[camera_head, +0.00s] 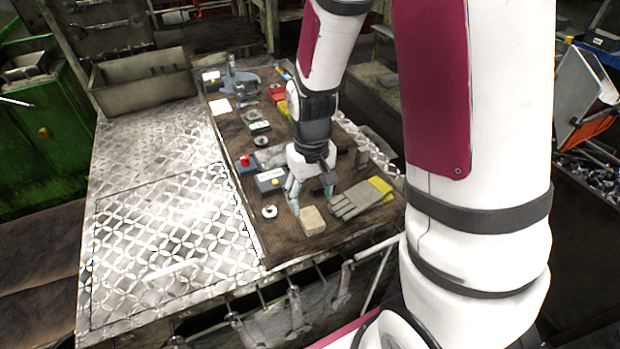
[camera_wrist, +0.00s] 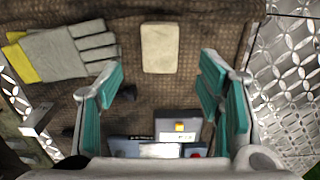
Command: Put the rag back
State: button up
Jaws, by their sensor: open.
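The rag looks to be the small beige folded block (camera_head: 312,220) lying flat on the brown mat near its front edge. In the wrist view the rag (camera_wrist: 160,48) lies just beyond the fingertips, roughly centred between them. My gripper (camera_head: 311,192) is open and empty, pointing down over the mat just behind the rag. Its teal finger pads show apart on both sides in the wrist view (camera_wrist: 160,78). The rag appears to touch neither finger. The height of the fingertips above the mat is hard to tell.
Grey gloves with yellow cuffs (camera_head: 361,199) lie right of the rag. A box with a yellow button (camera_wrist: 179,127) and a box with a red button (camera_head: 246,162) sit behind it. A metal ring (camera_head: 269,211) lies at left. The patterned metal plate (camera_head: 165,240) is mostly clear; a metal bin (camera_head: 145,82) stands behind.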

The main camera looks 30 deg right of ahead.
jog(key=s+a+r+t, duration=0.1)
jog(key=s+r, duration=0.3)
jog(key=r, duration=0.4)
jog(key=s+a+r+t, duration=0.1)
jog(key=s+r, duration=0.3)
jog(key=r, duration=0.4)
jog(key=s+a+r+t, duration=0.1)
jog(key=s+r+t, duration=0.2)
jog(key=r, duration=0.6)
jog(key=shift+s+a+t, duration=0.15)
jog(key=shift+s+t, duration=0.15)
jog(key=shift+s, duration=0.7)
jog(key=shift+r, duration=0.1)
jog(key=shift+w+f+b, duration=0.95)
jog(key=shift+w+b, duration=0.05)
jog(key=shift+b, duration=0.15)
